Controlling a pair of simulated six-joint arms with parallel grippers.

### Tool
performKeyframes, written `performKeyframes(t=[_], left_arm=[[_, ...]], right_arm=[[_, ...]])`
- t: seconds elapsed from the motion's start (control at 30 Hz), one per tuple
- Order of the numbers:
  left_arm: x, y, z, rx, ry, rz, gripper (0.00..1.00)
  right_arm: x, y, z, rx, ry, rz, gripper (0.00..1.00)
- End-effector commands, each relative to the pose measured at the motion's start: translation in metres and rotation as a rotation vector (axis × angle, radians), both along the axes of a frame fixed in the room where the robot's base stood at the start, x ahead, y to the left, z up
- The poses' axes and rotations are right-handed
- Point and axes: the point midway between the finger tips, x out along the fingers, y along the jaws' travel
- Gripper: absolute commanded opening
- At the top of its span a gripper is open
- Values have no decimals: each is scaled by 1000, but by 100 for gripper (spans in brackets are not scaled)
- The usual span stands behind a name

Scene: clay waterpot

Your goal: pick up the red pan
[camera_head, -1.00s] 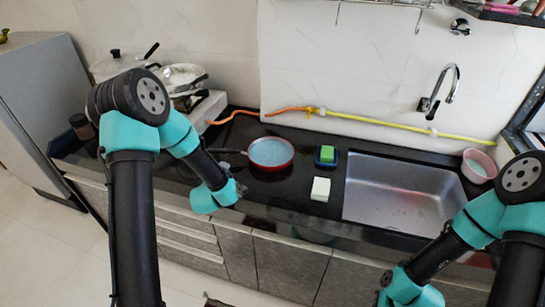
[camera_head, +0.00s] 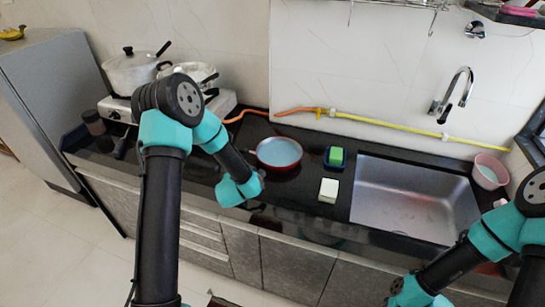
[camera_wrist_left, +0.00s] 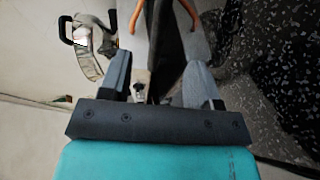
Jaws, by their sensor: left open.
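The red pan (camera_head: 279,153), with a pale blue-grey inside, sits on the black countertop (camera_head: 308,215) in the head view. Its handle side points left, partly hidden behind my left arm. My left gripper (camera_head: 258,205) is in front of the pan and a little left of it, near the counter's front edge, apart from the pan. In the left wrist view its two fingers (camera_wrist_left: 158,78) are spread with nothing seen held between them. I cannot make out the pan in that view. My right arm's wrist is at the bottom right of the head view; its fingers are not seen.
A green sponge (camera_head: 336,155) and a white block (camera_head: 328,189) lie right of the pan. The sink (camera_head: 410,200) and a pink bowl (camera_head: 489,170) are farther right. A stove with pots (camera_head: 132,74) stands left. An orange-yellow hose (camera_head: 390,129) runs along the wall behind.

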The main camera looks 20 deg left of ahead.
Motion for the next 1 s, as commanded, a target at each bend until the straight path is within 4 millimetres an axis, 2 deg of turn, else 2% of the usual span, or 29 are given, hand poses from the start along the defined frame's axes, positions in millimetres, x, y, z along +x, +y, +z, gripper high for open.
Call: performKeyframes(t=[0.4, 0.53, 0.87, 1.0], left_arm=[[62, 26, -14, 1, -2, 1, 57], [69, 29, -15, 0, 0, -1, 57], [70, 29, -16, 1, 0, -1, 57], [78, 32, -18, 1, -2, 1, 57]], right_arm=[[0, 0, 0, 0, 0, 0, 0], [0, 0, 0, 0, 0, 0, 0], [0, 0, 0, 0, 0, 0, 0], [0, 0, 0, 0, 0, 0, 0]])
